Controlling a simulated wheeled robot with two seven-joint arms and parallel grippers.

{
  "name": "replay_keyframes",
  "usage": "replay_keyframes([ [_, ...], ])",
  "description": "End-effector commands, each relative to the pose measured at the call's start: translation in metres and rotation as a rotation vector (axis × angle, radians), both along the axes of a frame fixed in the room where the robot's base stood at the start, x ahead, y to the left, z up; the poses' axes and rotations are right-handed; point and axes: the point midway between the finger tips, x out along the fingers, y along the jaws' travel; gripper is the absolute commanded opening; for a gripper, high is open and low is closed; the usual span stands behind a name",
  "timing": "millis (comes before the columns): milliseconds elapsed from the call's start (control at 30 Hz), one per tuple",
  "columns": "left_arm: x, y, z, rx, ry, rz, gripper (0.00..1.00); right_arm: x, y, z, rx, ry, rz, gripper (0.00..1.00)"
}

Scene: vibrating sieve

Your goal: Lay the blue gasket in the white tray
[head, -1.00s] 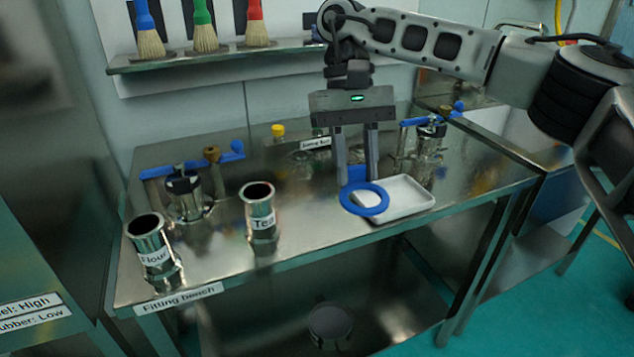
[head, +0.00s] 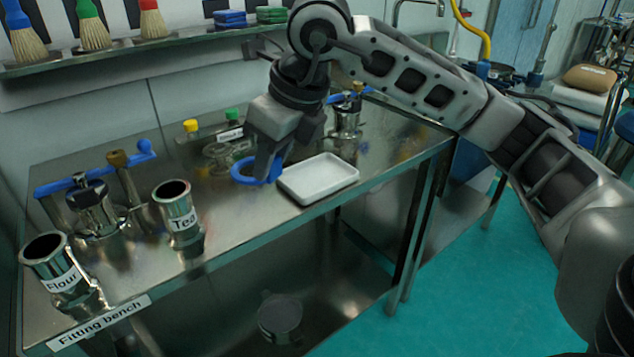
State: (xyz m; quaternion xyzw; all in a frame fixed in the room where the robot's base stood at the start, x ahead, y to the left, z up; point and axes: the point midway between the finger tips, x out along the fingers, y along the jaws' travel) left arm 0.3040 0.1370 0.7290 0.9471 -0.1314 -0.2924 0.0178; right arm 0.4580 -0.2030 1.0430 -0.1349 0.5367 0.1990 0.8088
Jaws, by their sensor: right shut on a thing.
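The blue gasket (head: 244,178) is a flat ring at the left side of the white tray, above the bench. My right gripper (head: 268,176) is shut on the gasket and covers part of its right side. The white tray (head: 318,178) is shallow, rectangular and empty, and rests on the bench just right of the gripper. The gasket appears beside the tray, not over its floor. I cannot tell whether it touches the bench. My left gripper is not in view.
Steel cups labelled Flour (head: 57,269) and Tea (head: 178,213) stand at the bench's left. Clamped fittings (head: 95,208) and (head: 347,118), a second fitting, stand behind. Small bottles with yellow (head: 191,127) and green caps stand near the wall. The bench front (head: 235,240) is clear.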

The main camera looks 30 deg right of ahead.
Motion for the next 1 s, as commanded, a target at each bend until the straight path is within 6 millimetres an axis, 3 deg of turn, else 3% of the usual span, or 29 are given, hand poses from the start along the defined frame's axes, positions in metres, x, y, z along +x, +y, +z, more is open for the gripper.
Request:
replay_keyframes([
  [200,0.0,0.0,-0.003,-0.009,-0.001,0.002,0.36,-0.001,-0.006,0.007,0.001,-0.002,-0.511,0.09],
  [400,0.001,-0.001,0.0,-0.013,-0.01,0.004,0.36,-0.002,-0.012,0.011,0.002,0.002,-0.765,0.09],
  [567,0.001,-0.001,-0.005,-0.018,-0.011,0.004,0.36,0.007,-0.03,0.001,0.005,0.008,-0.811,0.09],
  [867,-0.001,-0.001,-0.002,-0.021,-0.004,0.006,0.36,0.045,-0.094,-0.028,0.0,0.008,-0.81,0.09],
  [1000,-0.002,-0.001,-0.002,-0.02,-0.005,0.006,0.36,0.057,-0.111,-0.057,0.0,0.008,-0.805,0.09],
])
